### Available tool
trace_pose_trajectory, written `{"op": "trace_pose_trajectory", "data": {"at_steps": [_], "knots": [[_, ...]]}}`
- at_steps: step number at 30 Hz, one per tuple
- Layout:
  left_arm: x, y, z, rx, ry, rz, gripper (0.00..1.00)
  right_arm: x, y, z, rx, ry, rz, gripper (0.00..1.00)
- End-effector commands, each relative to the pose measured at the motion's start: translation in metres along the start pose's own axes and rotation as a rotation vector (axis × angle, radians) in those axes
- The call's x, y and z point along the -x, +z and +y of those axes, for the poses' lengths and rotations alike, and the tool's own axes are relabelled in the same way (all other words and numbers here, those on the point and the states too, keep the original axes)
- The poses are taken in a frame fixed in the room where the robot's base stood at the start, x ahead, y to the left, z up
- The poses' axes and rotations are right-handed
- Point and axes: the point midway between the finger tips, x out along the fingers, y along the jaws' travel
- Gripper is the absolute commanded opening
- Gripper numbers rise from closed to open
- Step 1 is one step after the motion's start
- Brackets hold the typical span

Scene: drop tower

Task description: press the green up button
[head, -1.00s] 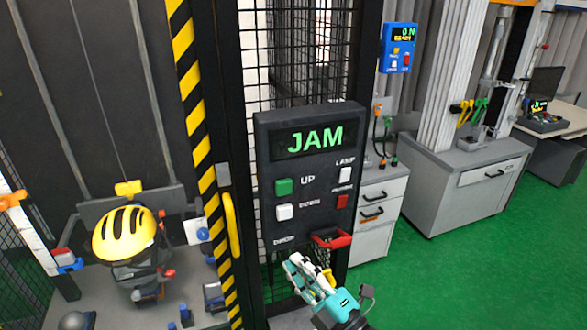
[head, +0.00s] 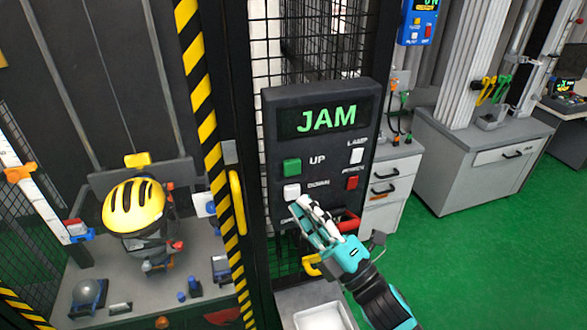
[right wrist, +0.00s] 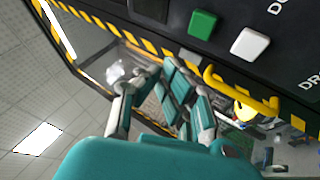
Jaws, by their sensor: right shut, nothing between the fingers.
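The green up button (head: 292,167) is on the dark control panel (head: 275,115), left of the word UP. The panel display reads JAM. The white down button (head: 292,192) is just below it. My right gripper (head: 300,207) is shut and empty, in front of the lower panel, just below the white button and apart from the green one. In the right wrist view the green button (right wrist: 203,24) and white button (right wrist: 250,43) show beyond my fingers (right wrist: 187,100). My left gripper is not in view.
A red handle (head: 349,222) sticks out at the panel's lower right, close to my right gripper. A yellow handle (head: 237,202) is on the striped post left of the panel. A helmeted figure (head: 134,207) stands behind the post. Green floor (head: 470,260) is clear at right.

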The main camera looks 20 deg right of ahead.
Motion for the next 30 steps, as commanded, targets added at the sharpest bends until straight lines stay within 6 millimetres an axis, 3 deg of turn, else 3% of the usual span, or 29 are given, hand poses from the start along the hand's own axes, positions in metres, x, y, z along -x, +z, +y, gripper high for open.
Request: {"op": "trace_pose_trajectory", "data": {"at_steps": [13,30], "knots": [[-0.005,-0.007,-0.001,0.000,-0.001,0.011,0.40,-0.047,0.025,-0.025,0.002,0.001,0.001,0.00],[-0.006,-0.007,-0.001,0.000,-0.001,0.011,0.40,-0.054,0.029,-0.029,0.000,0.000,0.000,0.00]]}}
